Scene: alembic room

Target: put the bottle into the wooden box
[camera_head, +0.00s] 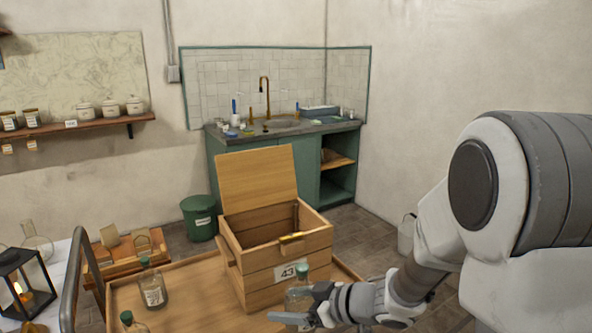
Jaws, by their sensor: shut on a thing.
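The wooden box (268,262) stands on a wooden table, with its lid (257,181) raised open at the back and a label reading 43 on its front. A clear glass bottle with a green cap (300,296) is upright in front of the box's right front side. My gripper (300,303) is at this bottle and shut on it, its fingers across the bottle's body. The bottle's lower part is partly hidden by the fingers. I cannot tell whether it touches the table.
Another labelled green-capped bottle (153,289) stands on the table (195,293) left of the box, and a further one (130,322) is at the bottom edge. A black lantern (22,285) is at far left. A green bin (199,219) and sink cabinet stand behind.

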